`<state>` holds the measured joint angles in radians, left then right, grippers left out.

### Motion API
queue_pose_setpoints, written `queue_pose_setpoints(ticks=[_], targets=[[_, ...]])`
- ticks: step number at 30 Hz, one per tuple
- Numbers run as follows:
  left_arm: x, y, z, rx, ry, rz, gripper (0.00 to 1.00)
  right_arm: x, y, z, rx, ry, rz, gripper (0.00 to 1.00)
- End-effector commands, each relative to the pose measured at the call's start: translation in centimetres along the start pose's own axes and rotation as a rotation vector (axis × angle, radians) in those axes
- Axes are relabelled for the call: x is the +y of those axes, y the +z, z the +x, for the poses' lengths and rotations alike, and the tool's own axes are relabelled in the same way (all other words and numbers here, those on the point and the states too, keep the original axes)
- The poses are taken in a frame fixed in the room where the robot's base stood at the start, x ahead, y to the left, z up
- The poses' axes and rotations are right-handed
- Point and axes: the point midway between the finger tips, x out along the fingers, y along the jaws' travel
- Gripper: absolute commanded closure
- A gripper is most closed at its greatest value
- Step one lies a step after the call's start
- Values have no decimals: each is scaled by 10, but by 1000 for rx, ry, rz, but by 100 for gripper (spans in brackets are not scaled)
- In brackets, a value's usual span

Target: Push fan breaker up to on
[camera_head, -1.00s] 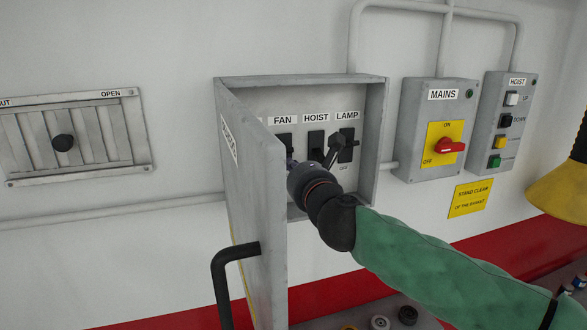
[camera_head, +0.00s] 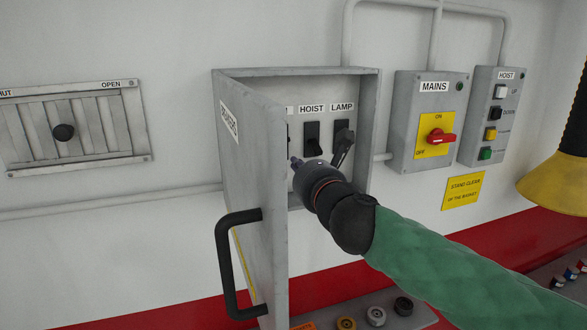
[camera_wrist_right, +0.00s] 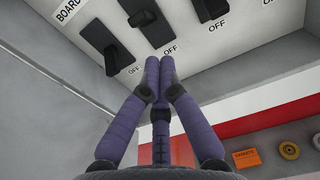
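The fan breaker (camera_wrist_right: 147,14) appears to be the second black switch from the left in the right wrist view. Its own label is out of that frame, and its OFF mark lies toward my fingers. In the head view the open breaker box door (camera_head: 250,180) hides it. My right gripper (camera_wrist_right: 158,62) has its purple fingers together, with nothing between them. The tips are just below the fan breaker; whether they touch it I cannot tell. In the head view the right gripper (camera_head: 296,163) is partly hidden by the door edge. My left gripper is not in view.
The hoist breaker (camera_head: 312,140) and lamp breaker (camera_head: 343,143) sit to the right in the box. Another breaker (camera_wrist_right: 106,45) is to the left in the wrist view. The black door handle (camera_head: 226,268) sticks out. The mains switch box (camera_head: 405,125) is at right.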

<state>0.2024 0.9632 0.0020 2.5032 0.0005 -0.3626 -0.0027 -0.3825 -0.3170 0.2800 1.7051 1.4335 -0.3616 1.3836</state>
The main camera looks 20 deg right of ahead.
Motion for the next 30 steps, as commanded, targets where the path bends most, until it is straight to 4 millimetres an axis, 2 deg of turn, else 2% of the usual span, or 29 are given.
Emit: queue_pose_setpoints(ticks=[1,3,10,30], targets=[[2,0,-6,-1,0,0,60,1,11,-8,-4,2,1,100],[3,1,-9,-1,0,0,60,0,19,-17,-4,1,2,100],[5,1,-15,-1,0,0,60,0,33,-35,-1,0,0,100],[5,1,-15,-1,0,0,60,0,34,-38,-1,0,0,100]])
